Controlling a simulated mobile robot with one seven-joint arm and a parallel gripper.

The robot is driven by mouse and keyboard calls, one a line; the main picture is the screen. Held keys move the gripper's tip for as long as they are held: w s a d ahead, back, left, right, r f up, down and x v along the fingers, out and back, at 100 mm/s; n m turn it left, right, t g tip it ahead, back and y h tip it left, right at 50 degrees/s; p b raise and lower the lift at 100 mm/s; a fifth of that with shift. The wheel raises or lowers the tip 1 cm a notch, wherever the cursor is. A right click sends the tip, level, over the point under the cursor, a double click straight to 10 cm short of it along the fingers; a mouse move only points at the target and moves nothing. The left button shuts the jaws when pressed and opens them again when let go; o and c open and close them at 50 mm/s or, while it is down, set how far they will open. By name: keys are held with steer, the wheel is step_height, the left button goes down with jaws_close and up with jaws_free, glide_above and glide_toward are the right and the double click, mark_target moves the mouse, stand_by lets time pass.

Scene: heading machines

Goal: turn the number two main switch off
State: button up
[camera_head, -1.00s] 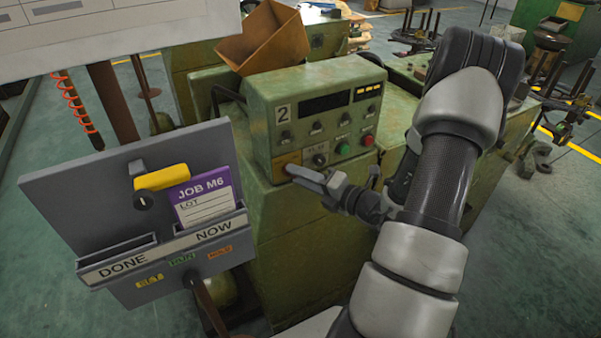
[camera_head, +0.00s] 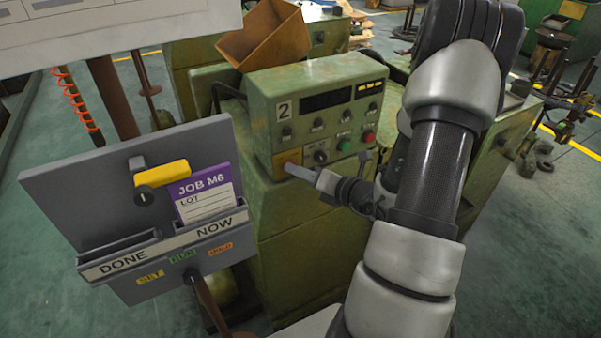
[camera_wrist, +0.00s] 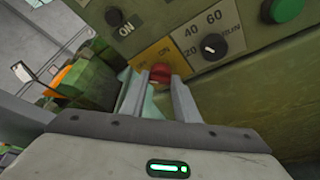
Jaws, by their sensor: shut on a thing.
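The number two machine's green control box (camera_head: 315,75) carries a "2" plate (camera_head: 284,110) at its upper left. Its main switch is a red knob (camera_wrist: 161,72) on a yellow plate (camera_wrist: 152,55) marked OFF and ON, at the box's lower left. My gripper (camera_wrist: 161,78) is shut on the red knob, with a finger on each side of it. In the head view my gripper (camera_head: 296,170) reaches the yellow plate (camera_head: 287,158) from the right and hides most of the knob. I cannot tell clearly which way the knob points.
Right of the switch is a black speed dial (camera_wrist: 213,45). A green button (camera_head: 344,145) and a red button (camera_head: 369,137) sit farther right.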

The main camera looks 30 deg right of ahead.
steer(key=o, duration=1)
steer(key=shift+o, duration=0.2)
steer(key=v, duration=1.7)
steer(key=shift+s, duration=0.25)
